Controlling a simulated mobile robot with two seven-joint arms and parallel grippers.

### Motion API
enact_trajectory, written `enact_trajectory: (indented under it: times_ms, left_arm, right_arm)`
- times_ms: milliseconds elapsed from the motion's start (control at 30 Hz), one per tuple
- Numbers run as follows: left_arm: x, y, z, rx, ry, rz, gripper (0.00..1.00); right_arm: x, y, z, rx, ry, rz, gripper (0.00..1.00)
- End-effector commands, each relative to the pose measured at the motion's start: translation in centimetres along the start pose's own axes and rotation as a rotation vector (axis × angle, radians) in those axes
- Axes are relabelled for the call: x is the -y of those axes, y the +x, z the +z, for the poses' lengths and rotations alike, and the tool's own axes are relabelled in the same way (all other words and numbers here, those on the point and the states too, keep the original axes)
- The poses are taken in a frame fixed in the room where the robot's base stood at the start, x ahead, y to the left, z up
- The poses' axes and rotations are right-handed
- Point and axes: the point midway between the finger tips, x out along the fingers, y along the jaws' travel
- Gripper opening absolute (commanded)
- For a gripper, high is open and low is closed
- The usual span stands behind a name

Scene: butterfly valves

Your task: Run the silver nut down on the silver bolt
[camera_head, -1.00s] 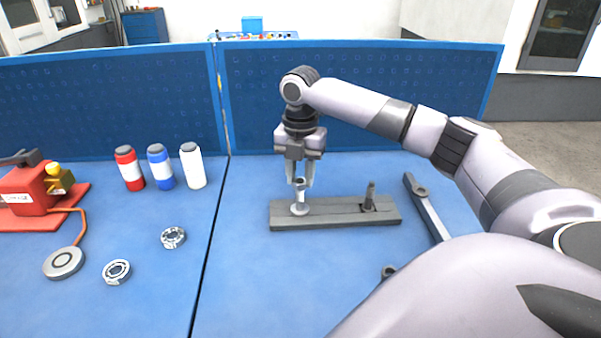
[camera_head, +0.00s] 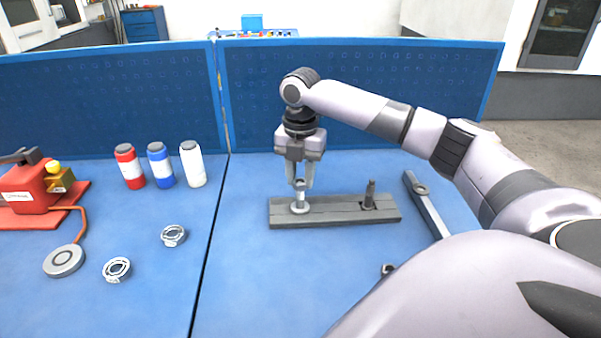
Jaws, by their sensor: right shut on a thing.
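The silver bolt (camera_head: 300,198) stands upright at the left end of a grey base plate (camera_head: 335,217), with a round silver flange at its foot. My right gripper (camera_head: 300,184) points straight down over this bolt, its two fingers on either side of the bolt's top. It is shut on a small silver piece there, which looks like the silver nut (camera_head: 300,182); the fingers partly hide it, and its exact height on the thread is hard to tell. My left gripper is not in view.
A dark bolt (camera_head: 370,194) stands at the plate's right end. A long grey bar (camera_head: 427,205) lies to the right. Two silver rings (camera_head: 117,270), three bottles (camera_head: 159,166) and a red device (camera_head: 28,193) are on the left. Blue panels stand behind.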

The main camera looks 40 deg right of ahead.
Motion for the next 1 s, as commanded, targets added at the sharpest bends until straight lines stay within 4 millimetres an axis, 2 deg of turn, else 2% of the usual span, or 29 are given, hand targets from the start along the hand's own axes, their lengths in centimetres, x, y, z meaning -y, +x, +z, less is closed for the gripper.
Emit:
enact_trajectory:
  times_ms: [233,333,1000]
  left_arm:
    - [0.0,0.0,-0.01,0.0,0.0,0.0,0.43]
    - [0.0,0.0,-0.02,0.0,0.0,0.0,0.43]
    - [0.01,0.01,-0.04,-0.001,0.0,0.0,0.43]
  right_arm:
    - [-0.02,0.05,0.0,0.0,0.005,0.001,0.0]
    - [-0.03,0.04,-0.03,0.0,0.061,0.002,0.0]
    - [0.05,0.02,-0.32,-0.002,0.822,0.003,0.0]
